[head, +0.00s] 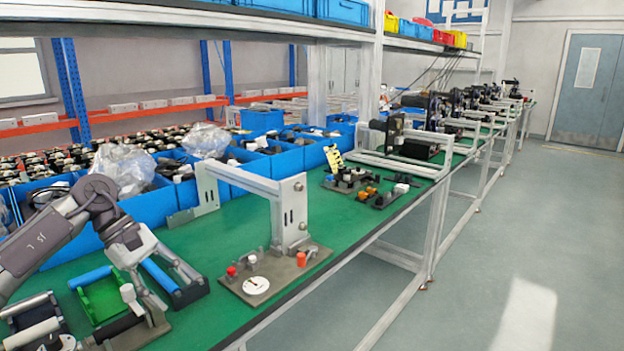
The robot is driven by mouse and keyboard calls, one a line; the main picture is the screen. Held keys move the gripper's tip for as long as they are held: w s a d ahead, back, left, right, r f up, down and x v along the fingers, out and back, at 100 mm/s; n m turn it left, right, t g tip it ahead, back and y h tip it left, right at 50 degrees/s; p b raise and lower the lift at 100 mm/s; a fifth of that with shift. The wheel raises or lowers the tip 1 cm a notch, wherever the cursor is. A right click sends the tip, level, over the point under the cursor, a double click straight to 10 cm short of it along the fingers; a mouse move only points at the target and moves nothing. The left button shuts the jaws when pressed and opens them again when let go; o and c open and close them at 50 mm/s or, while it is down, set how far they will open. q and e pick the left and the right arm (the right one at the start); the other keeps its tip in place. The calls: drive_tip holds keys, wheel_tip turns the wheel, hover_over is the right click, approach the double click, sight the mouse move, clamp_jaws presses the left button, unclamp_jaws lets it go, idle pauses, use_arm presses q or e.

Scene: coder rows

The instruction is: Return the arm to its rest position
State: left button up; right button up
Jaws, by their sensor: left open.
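My left arm (45,245) comes in from the left edge, bent at a dark grey joint. My left gripper (166,288) points down and toward the front over the green bench top (360,215). The gripper is above and partly in front of black fixtures with blue and white rollers, so parts of these are hidden. I cannot tell whether the fingertips touch anything. My right gripper is not in view.
A grey press-like fixture (288,215) with red knobs and a white dial stands right of the gripper. Blue bins (285,163) line the back of the bench, some with clear plastic bags. Small black fixtures (347,180) stand farther along. Open floor (500,260) lies right.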

use_arm(q)
drive_tip(key=d+n+t+h, duration=0.6)
drive_tip(key=d+n+h, duration=0.55)
drive_tip(key=d, duration=1.35)
drive_tip(key=s+a+f+m+t+y, duration=0.45)
drive_tip(key=a+f+m+y, duration=0.35)
drive_tip(key=m, duration=1)
drive_tip(key=s+a+f+m+t+y, duration=0.3)
drive_tip(key=a+f+m+t+y, duration=0.35)
drive_tip(key=m, duration=1.15)
drive_tip(key=s+a+f+n+g+y, duration=0.2)
drive_tip(key=s+f+n+g, duration=0.4)
drive_tip(key=s, duration=0.6)
drive_tip(key=s+a+f+n+g+y, duration=0.2)
drive_tip(key=s+a+f+n+g, duration=0.15)
drive_tip(key=s+f+g, duration=0.65)
wheel_tip(320, 180, down, 19)
drive_tip(key=s+d+t+p, duration=0.1)
drive_tip(key=s+t+p, duration=0.1)
drive_tip(key=s+a+f+g+p, duration=0.1)
drive_tip(key=s+a+f+p, duration=0.1)
drive_tip(key=s+f, duration=1.4)
drive_tip(key=shift+s+a+p, duration=0.35)
drive_tip(key=shift+s+a, duration=0.15)
drive_tip(key=shift+s, duration=0.45)
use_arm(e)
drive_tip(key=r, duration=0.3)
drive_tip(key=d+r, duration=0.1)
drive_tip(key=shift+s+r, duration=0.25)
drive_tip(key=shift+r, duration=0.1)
